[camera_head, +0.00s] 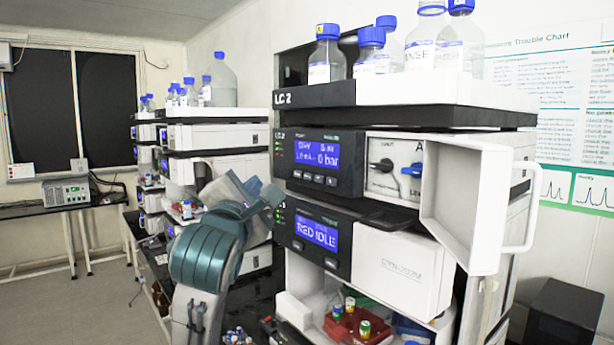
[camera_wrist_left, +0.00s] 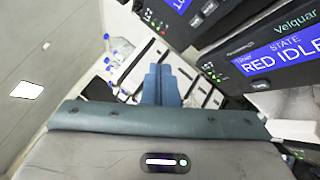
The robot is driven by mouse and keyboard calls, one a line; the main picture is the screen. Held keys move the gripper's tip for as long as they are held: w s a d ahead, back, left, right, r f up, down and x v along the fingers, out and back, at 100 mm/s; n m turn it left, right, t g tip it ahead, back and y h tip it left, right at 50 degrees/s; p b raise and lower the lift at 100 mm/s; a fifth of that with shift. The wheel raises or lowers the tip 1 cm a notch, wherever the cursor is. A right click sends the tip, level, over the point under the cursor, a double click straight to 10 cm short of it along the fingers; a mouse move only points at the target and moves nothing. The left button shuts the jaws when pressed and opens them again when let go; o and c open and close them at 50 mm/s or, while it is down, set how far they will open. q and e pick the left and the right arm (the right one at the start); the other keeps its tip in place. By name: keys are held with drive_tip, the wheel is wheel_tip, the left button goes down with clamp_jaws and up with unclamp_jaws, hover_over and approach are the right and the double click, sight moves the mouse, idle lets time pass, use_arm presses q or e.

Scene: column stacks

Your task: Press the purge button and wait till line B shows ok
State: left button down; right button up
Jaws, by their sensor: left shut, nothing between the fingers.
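The LC 2 pump module has a blue display (camera_head: 317,154) reading 0 bar, its smaller text too small to read surely. A row of small buttons (camera_head: 318,179) sits below it; I cannot tell which is purge. Beside it, behind an open white door (camera_head: 490,200), is a panel with a black knob (camera_head: 383,166) and a blue lever (camera_head: 412,170). No line B ok is legible. My left gripper (camera_head: 272,196) is shut and empty, left of and apart from the module. Its closed fingers also show in the left wrist view (camera_wrist_left: 161,84). My right gripper is out of view.
A lower module's display (camera_head: 317,234) reads RED IDLE. Bottles with blue caps (camera_head: 327,55) stand on top of the stack. Below is a red tray (camera_head: 357,335) with vials. Another instrument stack (camera_head: 215,137) stands behind at left. The open door juts out at right.

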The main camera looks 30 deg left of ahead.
use_arm(q)
drive_tip(key=shift+w+d, duration=0.1)
idle(0.3)
drive_tip(key=p, duration=0.1)
approach(303, 171)
drive_tip(key=w+a, duration=0.2)
drive_tip(key=a, duration=0.1)
drive_tip(key=shift+w+d+r, duration=0.3)
drive_tip(key=shift+w+r, duration=0.25)
drive_tip(key=shift+w, duration=0.05)
drive_tip(key=shift+w, duration=0.15)
idle(1.5)
drive_tip(key=shift+w+d, duration=0.15)
drive_tip(key=shift+w, duration=0.1)
drive_tip(key=shift+w+d, duration=0.15)
drive_tip(key=shift+w, duration=0.2)
idle(0.8)
drive_tip(key=shift+s, duration=0.1)
drive_tip(key=shift+s+a+b, duration=0.35)
drive_tip(key=shift+s, duration=0.35)
